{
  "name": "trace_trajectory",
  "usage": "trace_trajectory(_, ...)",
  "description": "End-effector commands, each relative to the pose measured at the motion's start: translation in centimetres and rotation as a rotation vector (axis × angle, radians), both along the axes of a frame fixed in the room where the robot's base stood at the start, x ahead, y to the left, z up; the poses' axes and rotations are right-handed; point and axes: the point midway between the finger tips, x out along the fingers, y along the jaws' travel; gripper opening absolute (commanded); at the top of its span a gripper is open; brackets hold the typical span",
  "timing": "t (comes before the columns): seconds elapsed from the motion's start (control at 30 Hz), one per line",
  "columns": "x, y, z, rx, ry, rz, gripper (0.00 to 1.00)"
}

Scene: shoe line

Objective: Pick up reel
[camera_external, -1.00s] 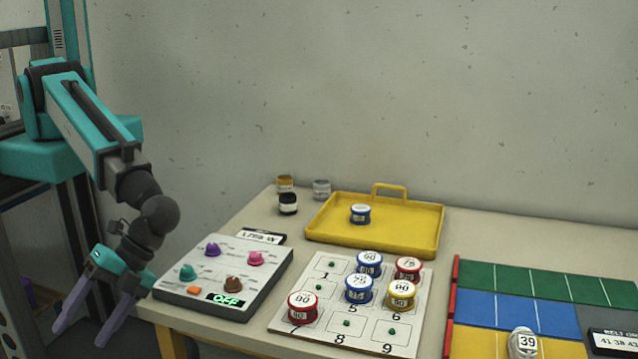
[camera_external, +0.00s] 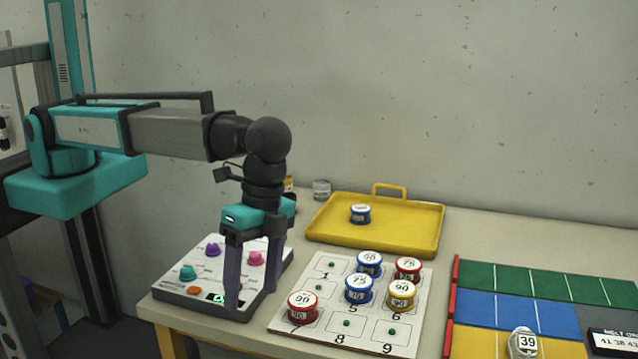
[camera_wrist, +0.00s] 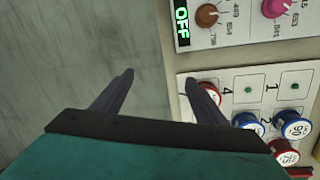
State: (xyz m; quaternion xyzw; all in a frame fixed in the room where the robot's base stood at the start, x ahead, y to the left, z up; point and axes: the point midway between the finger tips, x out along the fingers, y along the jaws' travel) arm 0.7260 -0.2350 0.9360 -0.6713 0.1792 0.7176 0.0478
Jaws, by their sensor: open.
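Several reels stand on a white numbered board (camera_external: 336,331): a red one (camera_external: 302,307) at the board's front left, two blue ones (camera_external: 359,289) (camera_external: 369,262), another red one (camera_external: 408,269) and a yellow one (camera_external: 401,294). My gripper (camera_external: 252,300) is open and empty, pointing down over the control box, left of the board. In the wrist view my gripper (camera_wrist: 160,90) has its fingers apart; the front-left red reel (camera_wrist: 211,92) is partly hidden behind the right finger.
A grey control box (camera_external: 185,275) with coloured knobs lies under my gripper. The yellow tray (camera_external: 425,240) with a handle is behind the board. Coloured lanes (camera_external: 560,318) with a reel marked 39 (camera_external: 522,343) are at right. A small jar (camera_external: 321,189) stands at the back.

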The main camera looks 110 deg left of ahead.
Motion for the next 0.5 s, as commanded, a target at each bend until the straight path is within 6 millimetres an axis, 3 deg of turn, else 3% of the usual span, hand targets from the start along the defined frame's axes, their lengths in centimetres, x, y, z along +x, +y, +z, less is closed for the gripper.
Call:
trace_trajectory(0.03, 1.8, 0.9, 0.8, 0.028, -0.018, 0.019, 0.66)
trace_trajectory(0.2, 5.0, 4.2, 4.3, 0.118, -0.058, 0.08, 0.66)
trace_trajectory(0.33, 6.2, 5.8, 6.2, 0.161, -0.077, 0.112, 0.66)
trace_trajectory(0.5, 6.6, 6.5, 7.2, 0.18, -0.084, 0.128, 0.66)
